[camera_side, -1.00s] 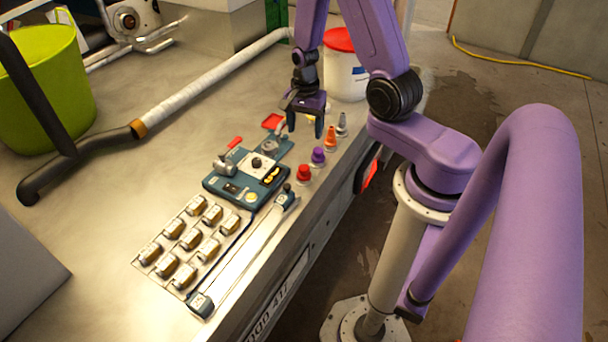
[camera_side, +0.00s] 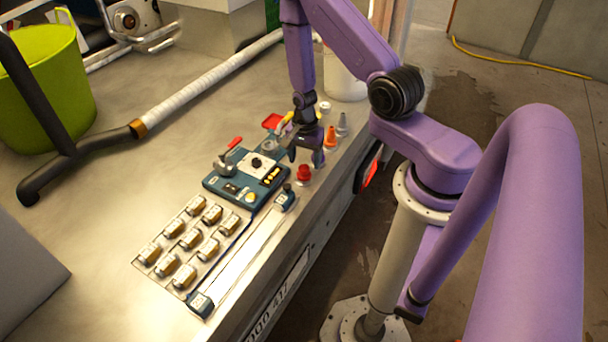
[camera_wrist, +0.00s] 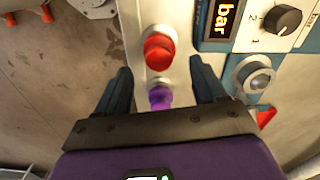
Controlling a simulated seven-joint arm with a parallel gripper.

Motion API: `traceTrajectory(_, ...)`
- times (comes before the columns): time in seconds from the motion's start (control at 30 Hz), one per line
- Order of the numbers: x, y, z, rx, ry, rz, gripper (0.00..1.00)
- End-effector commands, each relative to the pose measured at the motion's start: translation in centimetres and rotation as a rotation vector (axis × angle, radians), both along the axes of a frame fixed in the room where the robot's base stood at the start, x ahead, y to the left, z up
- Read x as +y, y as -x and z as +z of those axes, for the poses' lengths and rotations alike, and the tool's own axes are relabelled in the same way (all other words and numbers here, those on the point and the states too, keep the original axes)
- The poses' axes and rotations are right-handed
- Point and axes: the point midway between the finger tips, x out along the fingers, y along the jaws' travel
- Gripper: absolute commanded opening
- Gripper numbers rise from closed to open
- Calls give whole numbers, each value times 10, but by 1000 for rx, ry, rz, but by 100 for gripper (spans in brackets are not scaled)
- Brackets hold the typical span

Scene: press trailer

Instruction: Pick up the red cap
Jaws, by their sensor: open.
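The red cap (camera_side: 304,172) stands on the bench near its front edge, at the near end of a row of coloured caps. It also shows in the wrist view (camera_wrist: 158,50), on a pale round base. My gripper (camera_side: 305,156) is open and empty, just behind and above the red cap. In the wrist view, my gripper's two fingertips (camera_wrist: 160,68) straddle the line of the caps, with the red cap just ahead between them. The purple cap (camera_wrist: 160,97) lies between the fingers, nearer the palm. The side view hides the purple cap behind the gripper.
A blue press panel (camera_side: 247,180) with a red lever sits left of the caps. Orange (camera_side: 330,137) and grey (camera_side: 343,124) cones stand behind the gripper. Several brass-coloured pieces (camera_side: 184,240) and a long bar (camera_side: 244,250) lie nearer.

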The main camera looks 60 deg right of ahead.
Motion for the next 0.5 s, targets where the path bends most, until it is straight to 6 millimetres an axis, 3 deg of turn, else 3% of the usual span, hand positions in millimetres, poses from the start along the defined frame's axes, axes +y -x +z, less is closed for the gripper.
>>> traceTrajectory(0.23, 1, 0, -11, 1, -1, 1, 70)
traceTrajectory(0.5, 7, 2, -42, 2, -1, -1, 70)
